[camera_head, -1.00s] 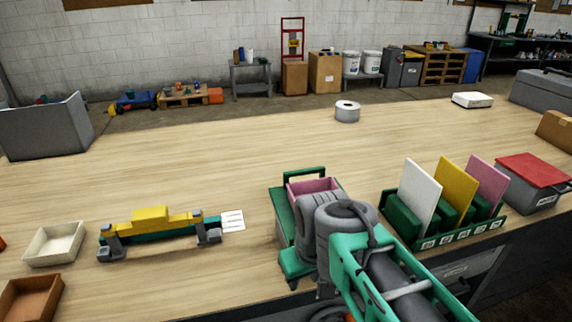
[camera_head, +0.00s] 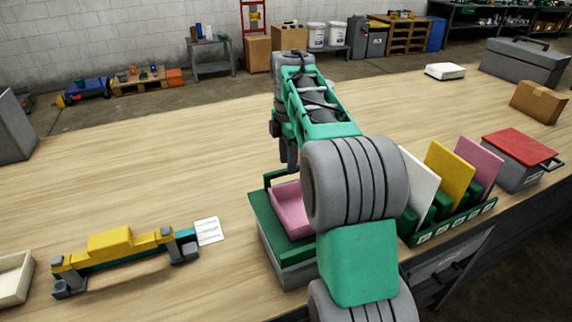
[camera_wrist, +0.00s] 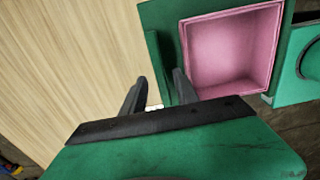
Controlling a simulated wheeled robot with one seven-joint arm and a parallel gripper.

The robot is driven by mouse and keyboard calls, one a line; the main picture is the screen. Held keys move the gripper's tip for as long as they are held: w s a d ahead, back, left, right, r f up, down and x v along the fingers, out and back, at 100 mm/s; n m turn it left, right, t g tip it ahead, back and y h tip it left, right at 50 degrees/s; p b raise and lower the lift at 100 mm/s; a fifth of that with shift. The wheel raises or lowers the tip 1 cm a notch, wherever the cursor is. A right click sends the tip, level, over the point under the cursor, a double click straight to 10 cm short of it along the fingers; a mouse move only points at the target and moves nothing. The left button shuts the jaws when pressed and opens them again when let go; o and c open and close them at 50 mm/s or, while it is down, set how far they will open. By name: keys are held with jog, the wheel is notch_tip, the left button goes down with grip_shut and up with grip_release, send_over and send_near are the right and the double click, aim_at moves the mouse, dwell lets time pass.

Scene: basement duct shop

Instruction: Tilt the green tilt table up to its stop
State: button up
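The green tilt table (camera_head: 268,220) stands near the front edge of the workbench, its top lying about level on a grey base. A pink open bin (camera_head: 290,207) sits on it, and it looks empty in the wrist view (camera_wrist: 232,50). A green bar handle (camera_head: 268,180) rises along the table's far edge. My gripper (camera_head: 288,160) points down at that handle, partly hidden by my arm. In the wrist view my gripper (camera_wrist: 161,76) is open, with the handle bar (camera_wrist: 157,60) showing between its two dark fingers. I cannot tell whether they touch it.
A green rack (camera_head: 455,222) with white, yellow and pink panels stands close on the right. A grey box with a red lid (camera_head: 520,143) is beyond it. A yellow-topped fixture (camera_head: 110,243) lies at left. The bench middle is clear.

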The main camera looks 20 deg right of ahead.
jog(key=shift+f, duration=0.85)
jog(key=shift+a, duration=0.1)
jog(key=shift+c, duration=0.2)
grip_shut()
dwell(0.5)
